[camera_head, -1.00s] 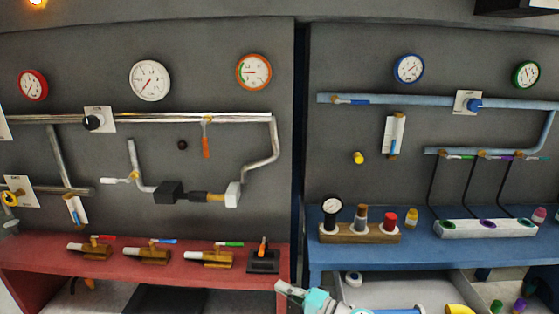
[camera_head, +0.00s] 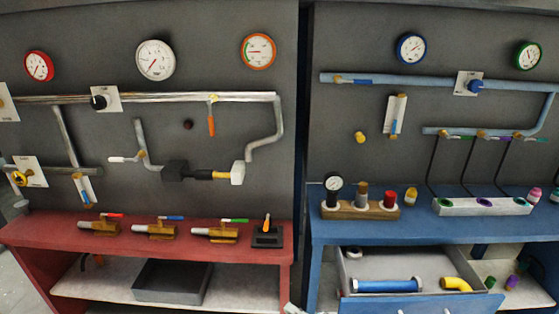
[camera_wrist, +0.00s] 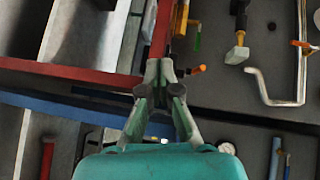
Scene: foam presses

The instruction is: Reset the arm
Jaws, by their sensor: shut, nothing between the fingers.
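My gripper (camera_wrist: 160,72) shows in the wrist view, its grey fingers brought together with nothing between them. It is in front of the gap between the red bench (camera_head: 160,240) and the blue bench (camera_head: 425,228). In the head view only a small pale tip of my arm shows at the bottom edge between the benches.
The blue bench has an open drawer (camera_head: 425,302) holding a blue pipe (camera_head: 385,286) and a yellow elbow (camera_head: 456,284). A grey tray (camera_head: 172,283) sits on the red bench's lower shelf. Pipes and gauges line the wall panels behind.

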